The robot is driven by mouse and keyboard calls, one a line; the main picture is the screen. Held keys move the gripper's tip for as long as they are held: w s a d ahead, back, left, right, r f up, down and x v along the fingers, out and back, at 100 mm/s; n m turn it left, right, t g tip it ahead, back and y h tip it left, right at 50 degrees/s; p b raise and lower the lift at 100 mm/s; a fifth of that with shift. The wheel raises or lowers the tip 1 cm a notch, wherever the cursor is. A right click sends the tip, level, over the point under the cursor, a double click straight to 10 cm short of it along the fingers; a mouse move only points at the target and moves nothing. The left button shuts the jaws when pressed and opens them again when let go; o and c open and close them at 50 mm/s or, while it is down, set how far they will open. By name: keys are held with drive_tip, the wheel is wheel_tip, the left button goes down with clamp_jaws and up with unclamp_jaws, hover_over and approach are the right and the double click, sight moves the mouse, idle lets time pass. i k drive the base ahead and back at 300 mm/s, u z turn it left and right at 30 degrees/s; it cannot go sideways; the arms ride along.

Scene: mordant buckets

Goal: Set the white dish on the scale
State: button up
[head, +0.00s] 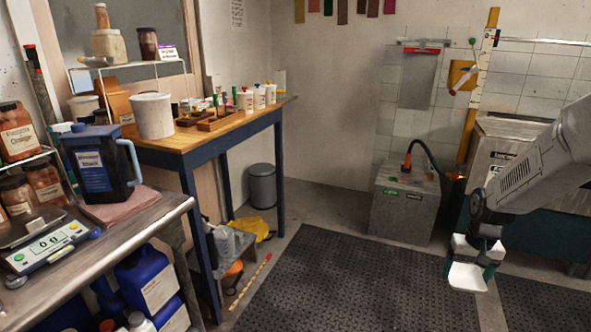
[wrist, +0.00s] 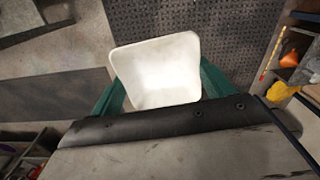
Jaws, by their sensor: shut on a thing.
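The white dish (head: 467,276) hangs in the air at the right of the head view, above the dark floor mat. My gripper (head: 473,262) is shut on it, with green fingers at its sides. In the wrist view the dish (wrist: 158,70) is a square, empty white tray between the two green fingers of my gripper (wrist: 160,90). The scale (head: 48,245) is on the metal bench at the far left of the head view, well apart from the dish. Its display seems to read 0 g, and its pan (head: 25,224) is partly cut off by the frame edge.
A dark blue jug (head: 98,170) stands on a pink cloth (head: 120,208) beside the scale. Jars (head: 18,132) crowd the shelf behind it. A wooden table (head: 215,132) holds a white bucket (head: 152,115). The floor mat (head: 340,280) between is clear.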

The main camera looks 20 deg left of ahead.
sight(25, 223)
drive_tip(key=z, duration=0.45)
drive_tip(key=i, duration=1.75)
drive_tip(key=u, duration=3.05)
